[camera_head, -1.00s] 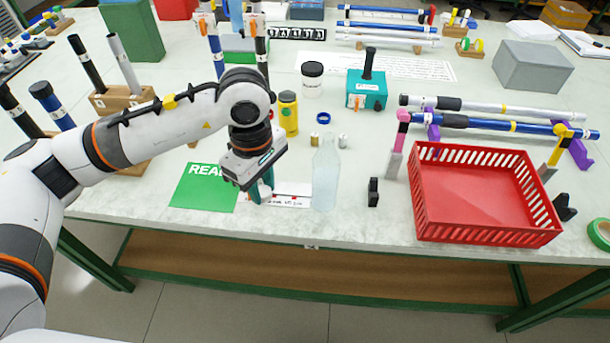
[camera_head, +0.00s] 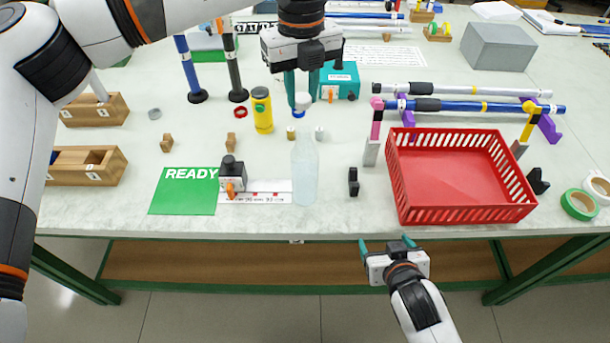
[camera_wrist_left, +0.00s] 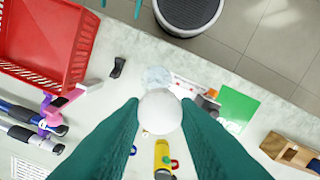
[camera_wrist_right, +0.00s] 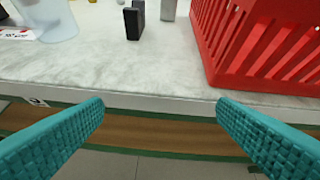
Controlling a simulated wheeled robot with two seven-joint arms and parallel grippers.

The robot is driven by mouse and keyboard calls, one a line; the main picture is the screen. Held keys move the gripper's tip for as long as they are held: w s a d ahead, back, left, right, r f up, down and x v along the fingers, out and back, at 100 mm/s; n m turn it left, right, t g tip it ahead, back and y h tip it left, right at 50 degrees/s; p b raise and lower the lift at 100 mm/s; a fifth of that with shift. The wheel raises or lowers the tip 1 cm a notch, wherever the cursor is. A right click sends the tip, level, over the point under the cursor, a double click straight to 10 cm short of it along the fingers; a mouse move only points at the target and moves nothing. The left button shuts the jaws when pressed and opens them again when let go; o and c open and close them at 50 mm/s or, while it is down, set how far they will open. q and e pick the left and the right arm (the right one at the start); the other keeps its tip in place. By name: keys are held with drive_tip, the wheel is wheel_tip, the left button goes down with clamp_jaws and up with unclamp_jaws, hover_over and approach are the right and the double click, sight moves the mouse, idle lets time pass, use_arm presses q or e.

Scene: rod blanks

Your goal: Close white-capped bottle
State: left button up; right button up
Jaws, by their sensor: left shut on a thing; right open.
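A translucent, pale bottle (camera_head: 304,172) stands upright near the table's front edge, with no cap on its neck. My left gripper (camera_head: 302,84) points down above it, shut on a white cap (camera_head: 302,100). The cap is apart from the bottle, over its mouth in the head view. In the left wrist view the round white cap (camera_wrist_left: 160,111) sits between the teal fingers, and part of the bottle (camera_wrist_left: 156,76) shows beyond it. My right gripper (camera_head: 387,246) is open and empty in front of the table edge; its spread fingers also show in the right wrist view (camera_wrist_right: 160,118).
A red basket (camera_head: 392,190) stands right of the bottle, with a small black block (camera_head: 353,182) between them. A black clamp with an orange knob (camera_head: 232,175) stands left, by a green READY mat (camera_head: 182,200). A yellow bottle (camera_head: 262,112) and a blue ring (camera_head: 299,113) are behind.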

use_arm(q)
drive_tip(key=shift+w+d+r+n, duration=0.2)
drive_tip(key=shift+d+r+n, duration=0.1)
drive_tip(key=shift+n, duration=0.4)
use_arm(e)
drive_tip(key=w+a+r+n+t+y, duration=0.1)
drive_tip(key=w+a+r+t+y, duration=0.1)
drive_tip(key=w+a+r+t, duration=0.25)
use_arm(q)
drive_tip(key=shift+r, duration=0.15)
use_arm(e)
drive_tip(key=n+y, duration=0.3)
drive_tip(key=y, duration=0.3)
approach(304, 170)
wheel_tip(304, 170, down, 4)
drive_tip(key=w, duration=0.1)
drive_tip(key=shift+w+d+f+t, duration=0.15)
drive_tip(key=shift+d+t, duration=0.2)
drive_tip(key=x, duration=1.2)
drive_tip(key=shift+d, duration=0.1)
drive_tip(key=shift+c, duration=0.4)
drive_tip(key=c, duration=1.4)
use_arm(q)
drive_tip(key=shift+f, duration=2.5)
